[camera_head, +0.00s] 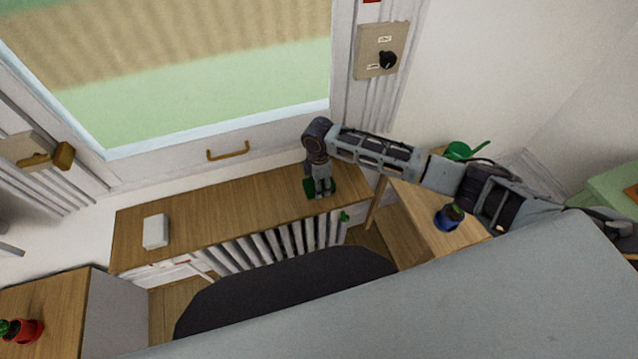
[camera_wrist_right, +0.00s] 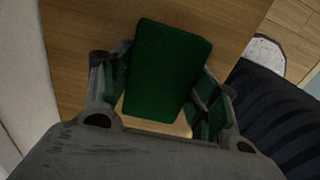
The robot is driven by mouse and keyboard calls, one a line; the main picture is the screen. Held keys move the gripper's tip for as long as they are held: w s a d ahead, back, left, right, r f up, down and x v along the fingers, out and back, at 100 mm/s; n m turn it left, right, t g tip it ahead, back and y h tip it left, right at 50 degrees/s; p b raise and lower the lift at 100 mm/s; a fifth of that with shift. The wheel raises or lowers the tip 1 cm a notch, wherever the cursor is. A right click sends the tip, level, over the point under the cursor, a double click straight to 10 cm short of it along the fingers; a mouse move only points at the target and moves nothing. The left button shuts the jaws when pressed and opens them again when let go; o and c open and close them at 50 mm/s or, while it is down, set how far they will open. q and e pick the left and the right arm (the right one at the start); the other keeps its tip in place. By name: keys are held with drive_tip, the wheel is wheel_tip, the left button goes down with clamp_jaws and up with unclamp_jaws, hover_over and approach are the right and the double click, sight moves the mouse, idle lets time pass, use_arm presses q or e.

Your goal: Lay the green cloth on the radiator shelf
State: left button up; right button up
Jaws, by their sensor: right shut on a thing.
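The green cloth (camera_head: 308,188) is held in my right gripper (camera_head: 322,189), over the right part of the wooden radiator shelf (camera_head: 225,207). In the right wrist view the cloth (camera_wrist_right: 172,62) is a flat, dark green rectangle between the fingers, with the wooden surface (camera_wrist_right: 85,30) beneath it. The gripper points down and is shut on the cloth. I cannot tell whether the cloth touches the shelf. My left gripper is not in view.
A small white block (camera_head: 156,231) stands at the shelf's left end. The middle of the shelf is clear. White radiator bars (camera_head: 270,246) are below its front edge. A side table at right holds a blue pot (camera_head: 446,218) and a green watering can (camera_head: 459,150).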

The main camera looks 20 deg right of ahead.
drive_tip(key=shift+f, duration=0.15)
drive_tip(key=o, duration=1.1)
wheel_tip(320, 180, up, 12)
drive_tip(key=shift+r, duration=0.15)
idle(0.3)
idle(0.4)
